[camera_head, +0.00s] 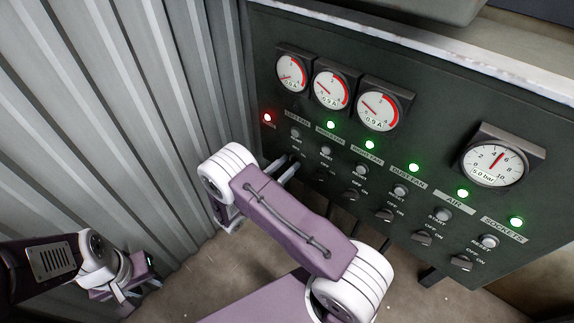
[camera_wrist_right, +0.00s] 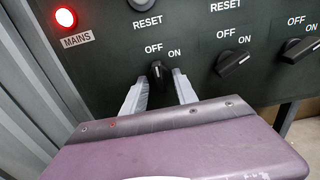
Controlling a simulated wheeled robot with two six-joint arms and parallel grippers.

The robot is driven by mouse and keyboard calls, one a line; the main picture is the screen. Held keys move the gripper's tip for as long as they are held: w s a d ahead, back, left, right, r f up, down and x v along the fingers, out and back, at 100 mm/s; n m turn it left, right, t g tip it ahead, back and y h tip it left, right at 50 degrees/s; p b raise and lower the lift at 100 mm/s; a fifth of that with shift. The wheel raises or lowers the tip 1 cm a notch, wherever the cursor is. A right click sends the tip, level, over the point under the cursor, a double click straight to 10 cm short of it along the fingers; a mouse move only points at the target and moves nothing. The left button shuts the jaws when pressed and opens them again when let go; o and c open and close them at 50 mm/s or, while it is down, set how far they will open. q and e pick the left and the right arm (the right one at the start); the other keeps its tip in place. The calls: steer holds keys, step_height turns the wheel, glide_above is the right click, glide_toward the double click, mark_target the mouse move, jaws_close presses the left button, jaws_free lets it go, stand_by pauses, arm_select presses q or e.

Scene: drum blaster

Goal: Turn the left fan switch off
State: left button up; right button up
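The left fan switch is a black rotary knob (camera_wrist_right: 158,74) below the OFF and ON marks, seen in the right wrist view. Its ridge stands roughly upright, nearer the OFF side. My right gripper (camera_wrist_right: 160,88) has one finger on each side of the knob, with small gaps seeming to show, so it looks open around it. In the head view my right gripper (camera_head: 285,170) reaches the panel under the left fan label (camera_head: 297,117); the wrist partly hides the switch. No lit green lamp shows above that label. My left gripper (camera_head: 125,288) hangs low at the left, its fingers unclear.
The dark control panel (camera_head: 440,135) carries several gauges, with green lamps lit for the other circuits. The mains lamp (camera_wrist_right: 65,18) is red. A neighbouring knob (camera_wrist_right: 233,63) is tilted towards ON, close to my right finger. A corrugated wall (camera_head: 130,90) stands at the left.

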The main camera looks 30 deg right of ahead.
steer(key=v, duration=0.9)
steer(key=shift+b, duration=0.35)
